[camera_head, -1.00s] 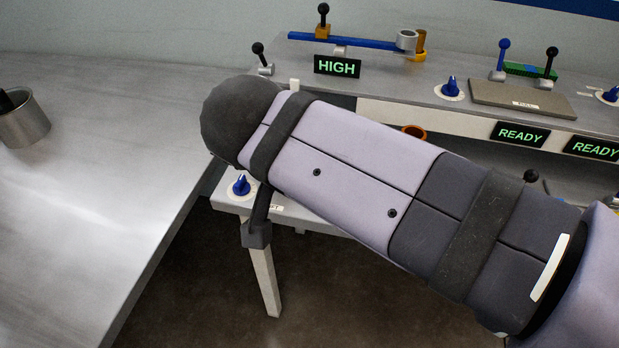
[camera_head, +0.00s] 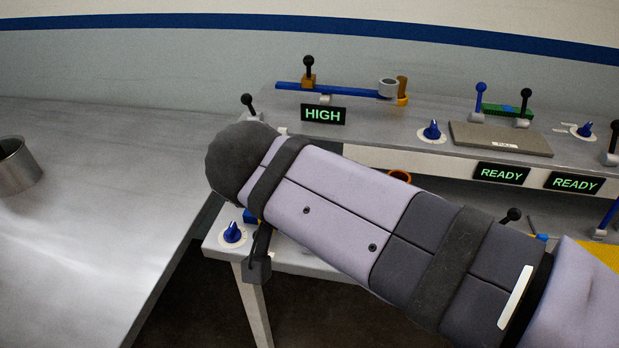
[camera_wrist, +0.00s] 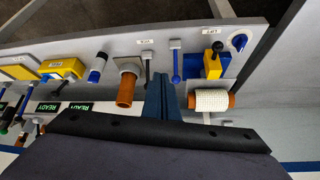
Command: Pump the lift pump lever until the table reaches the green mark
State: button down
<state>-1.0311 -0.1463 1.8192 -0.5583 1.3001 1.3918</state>
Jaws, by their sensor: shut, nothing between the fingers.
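In the wrist view a small label that seems to read LIFT (camera_wrist: 210,32) sits beside a blue dial (camera_wrist: 239,42). Near it is a blue and yellow block with a black-knobbed lever (camera_wrist: 217,47); I cannot tell for sure that this is the lift pump lever. My gripper (camera_wrist: 160,80) is shut and empty, to the left of that block and apart from it in the picture. In the head view my arm hides the gripper and most of this area; the blue dial (camera_head: 233,233) shows at the bench corner. I cannot make out the lift table or its green mark.
An orange cylinder (camera_wrist: 126,90) and a blue lever (camera_wrist: 176,62) stand close on either side of my fingers. A white ribbed roller (camera_wrist: 212,100) lies to the right. A HIGH sign (camera_head: 323,115) stands on the rear shelf. The left worktop (camera_head: 90,220) is mostly bare, with a metal cup (camera_head: 18,168).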

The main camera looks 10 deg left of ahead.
jog(key=w+d+f+m+g+h+p, duration=0.1)
jog(key=w+d+m+g+h+p, duration=0.2)
jog(key=w+p, duration=0.45)
jog(key=w+d+f+m+g+p, duration=0.2)
jog(key=w+d+p, duration=0.2)
jog(key=w+p, duration=0.3)
jog(key=w+a+r+n+y, duration=0.3)
jog(key=w+a+n, duration=0.2)
jog(key=a, duration=0.4)
jog(key=shift+w+n+y+b, duration=0.2)
jog(key=shift+n+y+b, duration=0.1)
jog(key=shift+n+b, duration=0.1)
